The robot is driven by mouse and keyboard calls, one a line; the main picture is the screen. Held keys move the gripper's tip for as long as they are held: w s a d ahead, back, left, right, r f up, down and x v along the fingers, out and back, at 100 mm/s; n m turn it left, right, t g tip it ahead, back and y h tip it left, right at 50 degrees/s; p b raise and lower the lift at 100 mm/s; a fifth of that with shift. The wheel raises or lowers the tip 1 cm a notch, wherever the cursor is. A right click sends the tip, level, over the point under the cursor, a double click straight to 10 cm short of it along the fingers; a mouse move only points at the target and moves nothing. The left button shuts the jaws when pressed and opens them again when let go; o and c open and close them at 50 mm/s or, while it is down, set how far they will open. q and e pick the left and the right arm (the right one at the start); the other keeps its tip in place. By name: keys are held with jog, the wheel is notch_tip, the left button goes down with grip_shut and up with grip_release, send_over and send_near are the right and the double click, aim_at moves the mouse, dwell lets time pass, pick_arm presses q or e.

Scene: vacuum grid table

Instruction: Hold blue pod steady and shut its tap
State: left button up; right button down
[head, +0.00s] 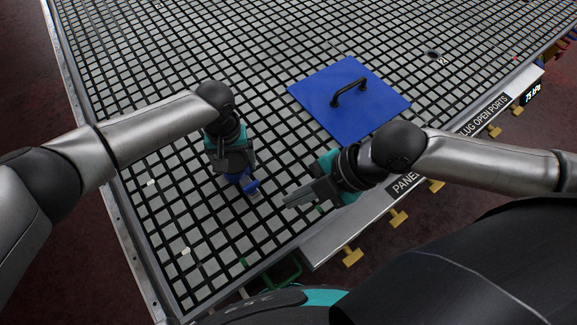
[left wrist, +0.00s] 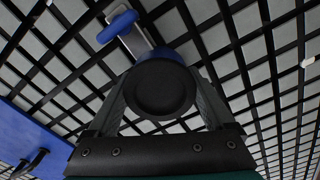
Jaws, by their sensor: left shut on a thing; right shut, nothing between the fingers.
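The blue pod (head: 240,178) stands on the gridded table near its front left, mostly hidden by my left gripper (head: 234,166). In the left wrist view the pod's round black top (left wrist: 160,88) sits between the fingers, with some blue body (left wrist: 168,54) behind it. My left gripper is shut on the pod. Its tap has a blue handle (left wrist: 118,26) on a pale metal stem, and the handle also shows in the head view (head: 252,186). My right gripper (head: 290,199) is shut and empty, to the right of the tap and apart from it.
A blue square panel (head: 318,92) with a black handle (head: 350,92) lies on the grid at the back right. Yellow taps (head: 398,218) and a pressure display (head: 532,92) line the table's front edge. The grid left of the pod is mostly clear.

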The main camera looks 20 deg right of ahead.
pick_arm(q)
jog(key=o, duration=1.5)
jog(key=shift+c, duration=0.2)
jog(key=shift+r, duration=0.1)
